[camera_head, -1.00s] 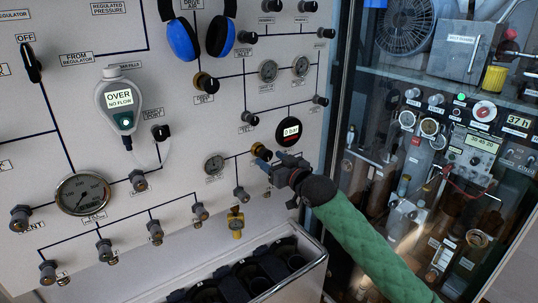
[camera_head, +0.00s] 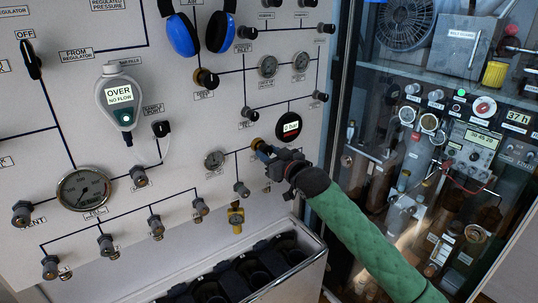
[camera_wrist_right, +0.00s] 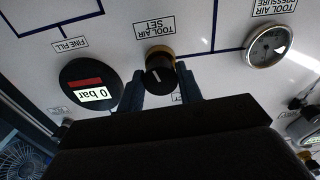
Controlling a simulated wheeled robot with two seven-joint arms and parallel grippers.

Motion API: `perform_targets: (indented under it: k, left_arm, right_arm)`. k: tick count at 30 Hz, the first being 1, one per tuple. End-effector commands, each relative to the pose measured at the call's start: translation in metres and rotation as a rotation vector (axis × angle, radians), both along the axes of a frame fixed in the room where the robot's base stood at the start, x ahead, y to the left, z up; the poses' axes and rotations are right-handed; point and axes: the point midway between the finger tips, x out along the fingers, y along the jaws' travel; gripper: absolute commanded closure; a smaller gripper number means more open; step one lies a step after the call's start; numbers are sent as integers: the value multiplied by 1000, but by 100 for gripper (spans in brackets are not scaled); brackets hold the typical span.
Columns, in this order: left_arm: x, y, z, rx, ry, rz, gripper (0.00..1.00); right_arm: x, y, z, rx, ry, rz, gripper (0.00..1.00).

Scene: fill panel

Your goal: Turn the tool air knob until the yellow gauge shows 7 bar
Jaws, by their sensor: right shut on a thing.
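The tool air knob (camera_head: 256,143) is black with a brass collar on the grey panel. In the right wrist view the knob (camera_wrist_right: 160,74), labelled TOOL AIR SET, sits between my two fingers, with a white mark on its face. My right gripper (camera_head: 264,152) is shut on it; its fingertips (camera_wrist_right: 161,88) flank the knob. The tool air pressure gauge (camera_head: 214,160) is a small round dial left of the knob; it also shows in the right wrist view (camera_wrist_right: 267,46). Its reading is too small to tell, and no yellow is clear on it. My left gripper is out of view.
A round black display (camera_head: 289,127) reading 0 bar sits just right of the knob. Several valves, such as one (camera_head: 241,188), stick out below. An open box (camera_head: 300,262) stands under the panel. A glass-fronted cabinet (camera_head: 345,120) is at the right.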

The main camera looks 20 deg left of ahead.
Motion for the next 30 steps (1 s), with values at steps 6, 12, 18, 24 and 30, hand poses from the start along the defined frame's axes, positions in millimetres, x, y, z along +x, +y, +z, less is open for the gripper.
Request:
perform_targets:
  k: [6, 12, 18, 24, 30]
  left_arm:
    - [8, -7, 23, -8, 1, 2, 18]
    - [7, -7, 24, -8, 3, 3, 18]
    - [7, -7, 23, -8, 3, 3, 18]
    - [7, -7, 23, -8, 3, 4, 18]
    - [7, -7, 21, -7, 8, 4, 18]
  right_arm:
    - [1, 0, 0, -85, -110, 0, 87]
    - [1, 0, 1, -90, -117, -1, 87]
    - [1, 0, 1, -90, -116, 0, 43]
    - [0, 0, 1, -89, -116, 0, 43]
    - [-3, -4, -1, -89, -116, 0, 43]
